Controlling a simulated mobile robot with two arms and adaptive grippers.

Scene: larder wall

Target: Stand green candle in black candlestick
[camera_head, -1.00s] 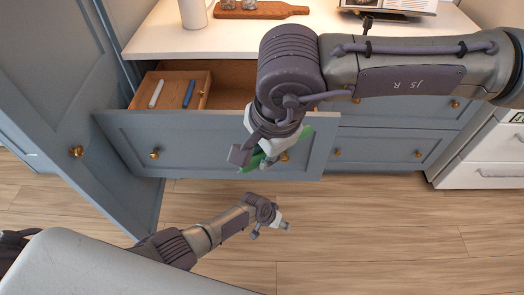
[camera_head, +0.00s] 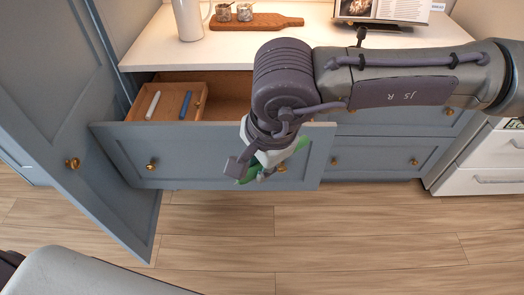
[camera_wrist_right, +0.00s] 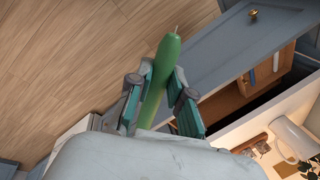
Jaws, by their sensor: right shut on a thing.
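My right gripper (camera_head: 252,168) is shut on the green candle (camera_head: 300,144) in front of the open drawer. In the right wrist view the candle (camera_wrist_right: 165,65) sits between the two fingers (camera_wrist_right: 158,97), its wick end sticking out past them. The candle is tilted and partly hidden by the gripper in the head view. A small black upright thing (camera_head: 361,33) on the counter, partly hidden behind my right arm, looks like the black candlestick; I cannot see its base. My left gripper is out of view.
The open drawer (camera_head: 215,183) holds a wooden tray (camera_head: 172,88) with a white candle (camera_head: 153,105) and a blue candle (camera_head: 186,104). On the white counter (camera_head: 160,50) stand a pitcher (camera_head: 188,20), a board with jars (camera_head: 270,21) and a book stand. An open cabinet door stands at left.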

